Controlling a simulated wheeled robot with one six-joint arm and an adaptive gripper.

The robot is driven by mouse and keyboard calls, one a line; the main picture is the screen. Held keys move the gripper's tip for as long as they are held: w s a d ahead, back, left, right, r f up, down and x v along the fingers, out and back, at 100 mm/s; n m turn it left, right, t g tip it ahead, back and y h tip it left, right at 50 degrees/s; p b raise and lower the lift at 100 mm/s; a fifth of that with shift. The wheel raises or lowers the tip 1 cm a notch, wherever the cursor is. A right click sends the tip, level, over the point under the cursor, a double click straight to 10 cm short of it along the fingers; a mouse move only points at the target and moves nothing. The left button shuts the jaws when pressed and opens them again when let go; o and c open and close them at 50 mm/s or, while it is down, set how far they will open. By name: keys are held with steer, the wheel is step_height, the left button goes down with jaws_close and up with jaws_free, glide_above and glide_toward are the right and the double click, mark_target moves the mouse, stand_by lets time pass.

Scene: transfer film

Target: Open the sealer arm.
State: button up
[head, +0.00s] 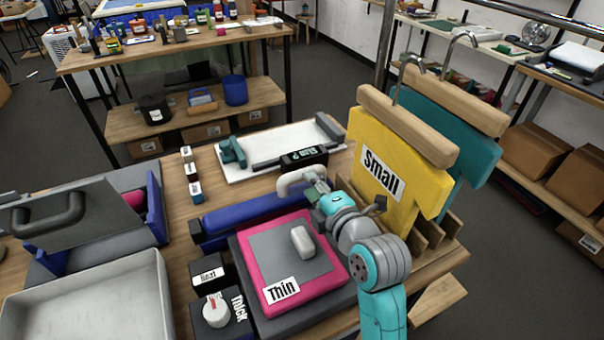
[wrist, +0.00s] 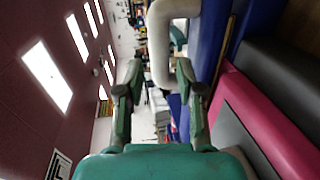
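The sealer arm (head: 250,217) is a long dark blue bar, lying low and roughly level across the table behind the pink pad. A white curved handle (head: 291,179) rises at its right end. In the wrist view the handle (wrist: 160,45) stands upright in the picture, across the gap between my fingers. My gripper (head: 316,190) is at the handle from the right. In the wrist view my gripper (wrist: 159,68) has its two fingers spread, one on each side of the handle, without clear contact. Whether the handle lies fully between the fingertips or just beyond them I cannot tell.
A pink pad labelled Thin (head: 327,273) lies in front of the bar, beside a black dial box (head: 222,315). Yellow (head: 381,170) and teal (head: 475,130) shirt shapes hang right of my arm. A white-topped device (head: 279,146) stands behind; a grey tray (head: 90,300) is left.

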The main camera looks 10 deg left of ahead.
mark_target(301, 175)
steer(key=shift+x, duration=2.95)
jaws_close()
